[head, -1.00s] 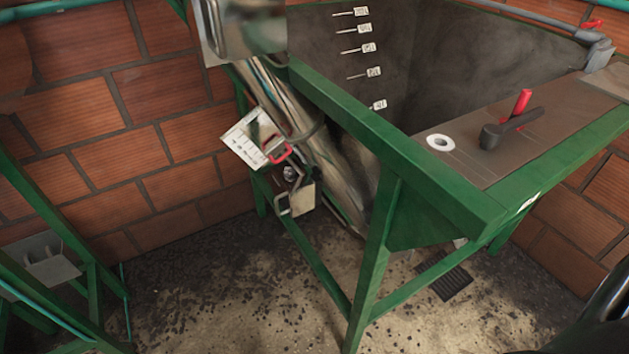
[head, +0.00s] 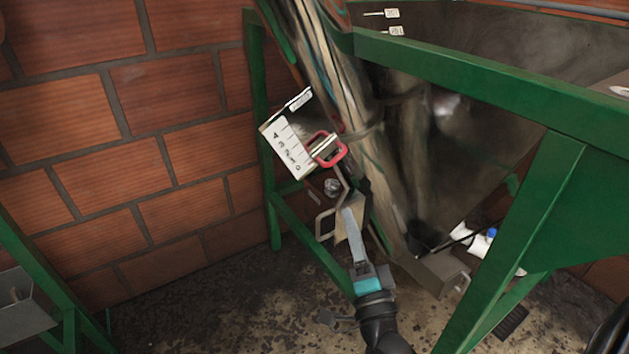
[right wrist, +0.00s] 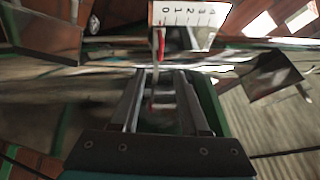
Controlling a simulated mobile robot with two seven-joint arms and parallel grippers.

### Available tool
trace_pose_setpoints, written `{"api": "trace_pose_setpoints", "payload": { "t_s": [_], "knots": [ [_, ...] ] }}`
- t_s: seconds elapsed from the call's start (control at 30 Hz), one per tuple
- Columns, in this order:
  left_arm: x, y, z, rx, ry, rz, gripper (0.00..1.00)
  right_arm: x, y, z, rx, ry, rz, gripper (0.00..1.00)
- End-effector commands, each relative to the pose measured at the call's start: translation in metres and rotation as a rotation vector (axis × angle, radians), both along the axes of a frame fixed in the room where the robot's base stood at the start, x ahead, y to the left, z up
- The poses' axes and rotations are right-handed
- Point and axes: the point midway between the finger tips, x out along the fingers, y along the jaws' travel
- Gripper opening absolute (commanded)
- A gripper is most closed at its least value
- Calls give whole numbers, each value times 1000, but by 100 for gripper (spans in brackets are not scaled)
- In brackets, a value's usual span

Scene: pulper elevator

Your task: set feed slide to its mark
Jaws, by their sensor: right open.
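The feed slide's white scale plate (head: 285,145), with numbers and tick lines, is tilted beside the slanted elevator tube (head: 345,90). A red loop handle (head: 327,149) is at the plate's right edge. My right gripper (head: 349,214) is below the handle, pointing up toward it and apart from it in the head view. In the right wrist view the gripper (right wrist: 159,78) is open, with the red handle (right wrist: 159,42) ahead between the fingers and the plate (right wrist: 190,14) just beyond. I cannot tell whether the fingers reach around the handle. My left gripper is not in view.
A bent metal rod handle (head: 326,224) is just left of my right gripper. The green frame (head: 545,190) and grey tank (head: 470,130) stand to the right. A brick wall (head: 120,120) is behind.

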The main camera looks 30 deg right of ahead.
Motion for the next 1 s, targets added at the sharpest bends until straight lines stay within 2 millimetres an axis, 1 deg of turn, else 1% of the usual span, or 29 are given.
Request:
{"api": "trace_pose_setpoints", "payload": {
  "t_s": [0.17, 0.7, 0.9, 1.0],
  "knots": [
    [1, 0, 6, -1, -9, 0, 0, 14, -5, 9, 6, -14, -2, 45],
    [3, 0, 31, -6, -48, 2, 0, 97, -29, 39, 4, -11, -2, 45],
    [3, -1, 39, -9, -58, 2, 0, 121, -36, 47, 4, -9, -1, 45],
    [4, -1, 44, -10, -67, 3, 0, 129, -38, 50, 4, -7, -1, 45]
  ]
}}
